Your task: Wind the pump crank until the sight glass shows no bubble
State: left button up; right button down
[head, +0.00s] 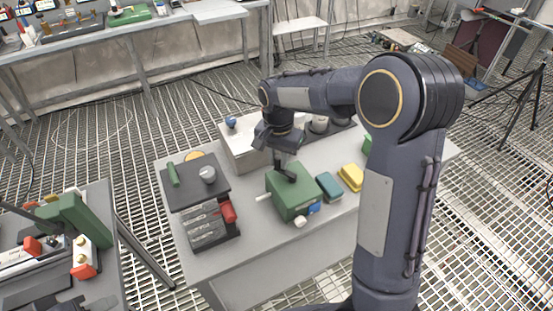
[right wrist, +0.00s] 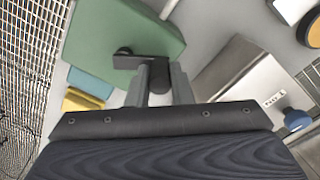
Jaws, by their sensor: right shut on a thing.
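The green pump housing (head: 290,196) stands on the grey table, with a white stub on its left side and a white knob and blue part at its front. Its black crank arm (right wrist: 140,61) lies across the top face in the right wrist view. My right gripper (right wrist: 160,85) is shut on the crank's upright handle, one finger on each side; in the head view it comes down over the pump (head: 285,165). My left gripper is not in view. I cannot make out a sight glass or a bubble in either view.
A pale metal box (head: 242,153) with a blue knob stands behind the pump. A dark stepped unit (head: 205,222) with a red part is at left. Teal (head: 328,186) and yellow (head: 351,177) blocks sit close on the right. The front of the table is clear.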

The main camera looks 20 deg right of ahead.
jog(key=m, duration=0.2)
jog(key=d+m+p, duration=0.1)
jog(key=d+m, duration=0.1)
jog(key=m, duration=0.1)
jog(key=shift+w+m, duration=0.3)
jog(key=shift+w, duration=0.05)
jog(key=shift+d, duration=0.1)
jog(key=c, duration=1.3)
grip_release()
jog(key=shift+r, duration=3.95)
